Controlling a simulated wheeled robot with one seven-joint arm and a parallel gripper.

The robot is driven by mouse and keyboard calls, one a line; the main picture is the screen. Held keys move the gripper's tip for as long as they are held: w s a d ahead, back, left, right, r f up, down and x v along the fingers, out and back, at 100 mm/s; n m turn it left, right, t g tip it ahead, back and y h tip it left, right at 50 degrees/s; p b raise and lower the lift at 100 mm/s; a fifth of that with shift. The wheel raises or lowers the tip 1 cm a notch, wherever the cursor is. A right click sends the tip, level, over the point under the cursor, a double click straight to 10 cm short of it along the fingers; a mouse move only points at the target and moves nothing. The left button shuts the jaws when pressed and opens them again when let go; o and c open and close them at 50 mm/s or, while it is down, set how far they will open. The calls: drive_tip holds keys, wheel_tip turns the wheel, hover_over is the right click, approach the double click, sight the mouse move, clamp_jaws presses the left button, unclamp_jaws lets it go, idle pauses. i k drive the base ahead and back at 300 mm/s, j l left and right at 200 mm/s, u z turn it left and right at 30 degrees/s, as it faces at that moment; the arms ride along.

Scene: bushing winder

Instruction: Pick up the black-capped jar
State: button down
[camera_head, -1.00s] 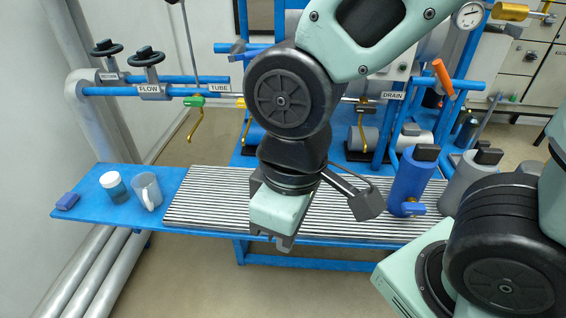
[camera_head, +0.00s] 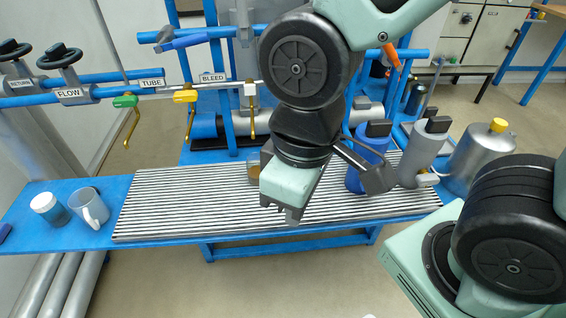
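No jar with a plainly visible black cap can be made out. An amber glass jar (camera_head: 253,170) stands on the ribbed bench top, partly hidden behind my gripper, and its cap cannot be seen. A blue cylinder (camera_head: 362,168) and a grey cylinder (camera_head: 415,160), both with black tops, stand at the right end of the bench. A small dark container (camera_head: 416,97) stands farther back. My gripper (camera_head: 292,214) points down in front of the ribbed top, apart from these things. Its fingers show only at the tip, and their opening cannot be judged.
A metal can with a yellow cap (camera_head: 482,150) is at the right. Blue pipes and valves (camera_head: 180,95) rise behind. The ribbed top (camera_head: 165,205) is mostly clear.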

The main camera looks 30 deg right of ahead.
sight(252, 164)
drive_tip(key=k+l+u, duration=0.2)
drive_tip(key=l+u, duration=0.15)
drive_tip(key=k+l+u, duration=0.55)
drive_tip(key=l+u, duration=0.15)
drive_tip(key=l, duration=0.1)
